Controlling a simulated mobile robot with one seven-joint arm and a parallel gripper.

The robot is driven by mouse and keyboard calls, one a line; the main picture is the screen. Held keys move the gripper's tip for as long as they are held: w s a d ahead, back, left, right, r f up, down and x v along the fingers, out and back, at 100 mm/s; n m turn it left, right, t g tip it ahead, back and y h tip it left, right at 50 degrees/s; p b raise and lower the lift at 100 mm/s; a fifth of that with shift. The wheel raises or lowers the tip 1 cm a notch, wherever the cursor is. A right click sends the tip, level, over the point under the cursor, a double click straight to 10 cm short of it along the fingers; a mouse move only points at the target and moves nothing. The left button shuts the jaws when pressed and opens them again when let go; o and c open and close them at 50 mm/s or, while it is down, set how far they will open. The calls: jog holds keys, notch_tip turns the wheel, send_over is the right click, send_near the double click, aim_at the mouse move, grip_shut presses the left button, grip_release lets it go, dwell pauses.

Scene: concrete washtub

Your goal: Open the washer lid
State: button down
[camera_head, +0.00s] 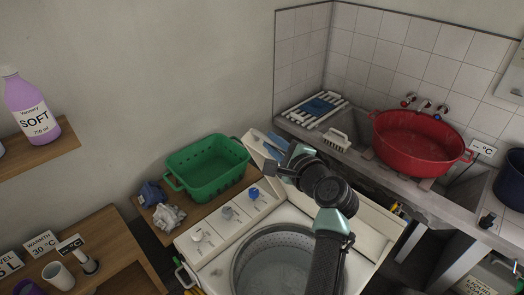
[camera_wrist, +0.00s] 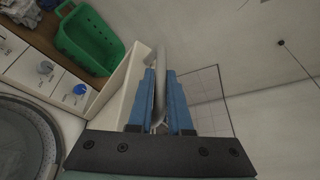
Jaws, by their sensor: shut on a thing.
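The white washer (camera_head: 192,238) stands below my arm, with its round metal drum (camera_head: 275,262) uncovered. The drum also shows at the left of the wrist view (camera_wrist: 22,140). The lid (camera_head: 259,151) is a pale panel raised steeply at the back of the washer, partly hidden by my arm. The exact lid angle is hard to tell.
A green basket (camera_head: 207,168) sits behind the washer, with crumpled cloths (camera_head: 168,216) beside it. A red basin (camera_head: 415,142) and a brush (camera_head: 336,140) are on the concrete sink ledge at right. A wooden table (camera_head: 95,255) stands at left. The wall is close behind.

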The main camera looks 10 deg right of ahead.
jog(key=shift+w+d+r, duration=0.2)
jog(key=shift+d, duration=0.1)
jog(key=c, duration=0.8)
grip_release()
jog(key=shift+c, duration=0.2)
jog(key=shift+s, duration=0.1)
jog(key=b+v, duration=0.3)
jog(key=v, duration=0.9)
jog(key=shift+s+d, duration=0.2)
jog(key=shift+s, duration=0.15)
